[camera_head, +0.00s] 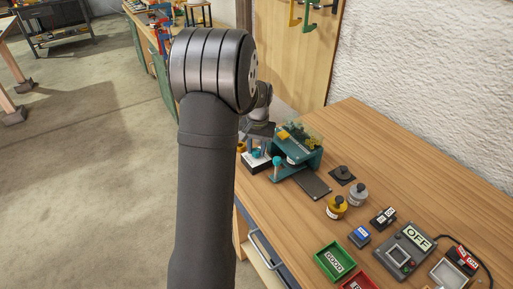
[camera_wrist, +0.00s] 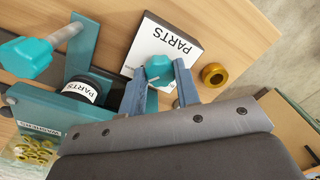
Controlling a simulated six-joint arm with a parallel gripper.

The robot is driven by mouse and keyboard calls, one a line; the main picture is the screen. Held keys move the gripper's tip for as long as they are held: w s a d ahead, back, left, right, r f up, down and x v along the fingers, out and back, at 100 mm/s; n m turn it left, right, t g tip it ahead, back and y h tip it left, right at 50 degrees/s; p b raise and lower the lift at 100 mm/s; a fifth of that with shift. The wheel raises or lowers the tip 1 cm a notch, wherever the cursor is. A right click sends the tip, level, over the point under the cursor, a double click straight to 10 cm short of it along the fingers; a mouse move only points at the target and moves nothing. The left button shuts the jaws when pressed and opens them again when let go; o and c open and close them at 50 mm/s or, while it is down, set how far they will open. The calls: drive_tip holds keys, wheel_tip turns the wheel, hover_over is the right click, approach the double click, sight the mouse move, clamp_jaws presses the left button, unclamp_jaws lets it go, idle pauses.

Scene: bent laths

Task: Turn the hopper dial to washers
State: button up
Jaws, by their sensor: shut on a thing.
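My gripper (camera_wrist: 160,73) is shut on a small teal knob (camera_wrist: 158,66), with one blue-grey finger on each side of it. The knob is in front of a white-topped block marked PARTS (camera_wrist: 180,38). That block (camera_head: 254,163) also shows in the head view, left of the teal hopper unit (camera_head: 302,154). The hopper unit's WASHERS label (camera_wrist: 40,132) is at the lower left in the wrist view, by a clear bin of brass washers (camera_wrist: 32,153). A black cylinder with a white PARTS band (camera_wrist: 80,92) stands beside the fingers. I cannot tell which way the dial points.
A larger teal knob on an arm (camera_wrist: 28,58) sticks out at the left. A brass ring (camera_wrist: 214,75) lies right of the gripper. Yellow (camera_head: 336,207) and grey (camera_head: 357,194) pots, green (camera_head: 335,261) and red trays and a device reading OFF (camera_head: 405,248) stand nearer.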

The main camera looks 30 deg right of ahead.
sight(258, 151)
drive_tip(key=shift+r+m, duration=0.1)
drive_tip(key=shift+m, duration=1)
drive_tip(key=o, duration=1)
drive_tip(key=shift+c, duration=0.2)
wheel_tip(258, 151, up, 17)
drive_tip(key=shift+s+d+r, duration=0.15)
drive_tip(key=shift+s, duration=0.1)
